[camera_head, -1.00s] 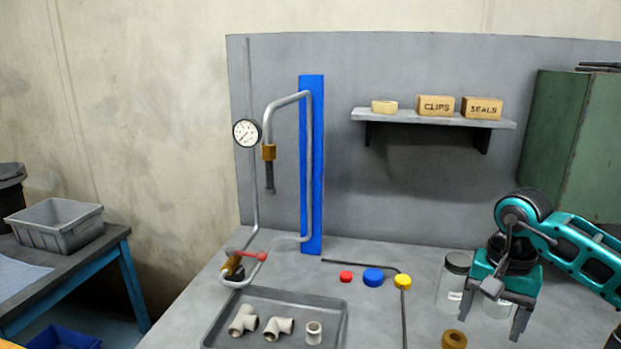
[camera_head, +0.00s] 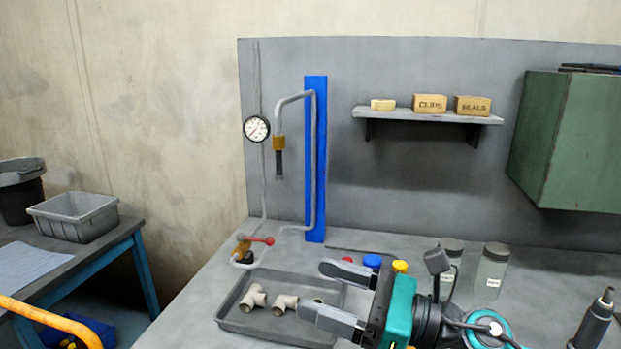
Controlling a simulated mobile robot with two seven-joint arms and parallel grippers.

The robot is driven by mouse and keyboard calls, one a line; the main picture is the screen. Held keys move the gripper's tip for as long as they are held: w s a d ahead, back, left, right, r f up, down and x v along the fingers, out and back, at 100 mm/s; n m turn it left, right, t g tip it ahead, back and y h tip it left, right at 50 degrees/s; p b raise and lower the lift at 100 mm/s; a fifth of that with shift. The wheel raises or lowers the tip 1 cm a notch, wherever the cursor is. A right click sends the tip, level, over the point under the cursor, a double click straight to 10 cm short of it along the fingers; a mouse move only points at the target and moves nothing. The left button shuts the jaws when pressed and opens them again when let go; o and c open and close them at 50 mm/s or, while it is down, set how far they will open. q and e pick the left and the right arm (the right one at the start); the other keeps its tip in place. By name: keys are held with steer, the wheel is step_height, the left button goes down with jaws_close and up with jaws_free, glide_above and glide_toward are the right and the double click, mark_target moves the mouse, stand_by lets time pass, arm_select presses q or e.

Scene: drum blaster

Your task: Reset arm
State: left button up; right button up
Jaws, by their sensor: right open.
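My right gripper (camera_head: 335,297) comes in from the lower right, its two grey fingers spread apart and pointing left. It is open, with nothing seen between its fingers. It hangs over the right part of the grey tray (camera_head: 232,322) and hides some of it. Two pale pipe fittings, an elbow (camera_head: 254,297) and another (camera_head: 285,304), lie in the tray, and a third is mostly hidden behind a finger. My left gripper is not in view.
Red, blue (camera_head: 372,261) and yellow (camera_head: 400,266) caps lie behind my right gripper. Two glass jars (camera_head: 491,272) stand right of them. A pipe with a red-handled valve (camera_head: 258,240) rises at the bench's left. A dark pointed tool (camera_head: 595,320) stands at lower right.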

steer(key=w+d+f+m+t+h, duration=0.1)
steer(key=d+m+t+h, duration=0.55)
steer(key=m, duration=0.85)
steer(key=w+d+f+m+t+h, duration=0.2)
steer(key=d+m+t+h, duration=0.5)
steer(key=m, duration=0.9)
steer(key=s+d+f+m+g+h, duration=0.4)
steer(key=f+m+g+h, duration=0.1)
steer(key=f+m, duration=0.3)
steer(key=s+f+m+g, duration=0.5)
steer(key=s+f+g, duration=0.15)
steer(key=s, duration=0.35)
steer(key=s+f+m+g, duration=0.5)
steer(key=s+f, duration=0.2)
steer(key=s, duration=0.4)
steer(key=w+a+f+t+y, duration=0.2)
steer(key=w+f+t, duration=0.5)
steer(key=w+f, duration=0.1)
steer(key=shift+w+a+f+n, duration=0.15)
steer(key=shift+a+n, duration=0.05)
steer(key=shift+n, duration=0.1)
